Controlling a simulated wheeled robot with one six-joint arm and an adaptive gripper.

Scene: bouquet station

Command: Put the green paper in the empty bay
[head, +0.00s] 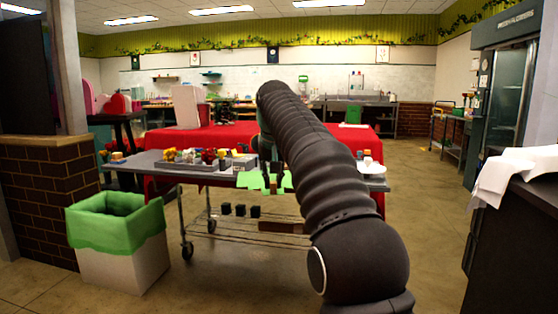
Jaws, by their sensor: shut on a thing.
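The green paper (248,181) shows as a bright green jagged-edged sheet near the front edge of the grey cart. My gripper (270,174) is at the sheet, shut on it, with the fingers small and partly hidden by my dark arm. The sheet appears to hang at the cart's edge; its exact height is hard to judge. A grey divided tray (206,168) with yellow, red and white flowers stands on the cart, left of the paper. A dark bay near the tray's right end looks empty, but it is too small to be sure.
The grey cart (150,161) stands before a red-covered table (215,140). Small dark pots (240,210) sit on its lower shelf. A green-lined bin (118,240) stands at the left and a dark counter (515,220) at the right. The floor between is open.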

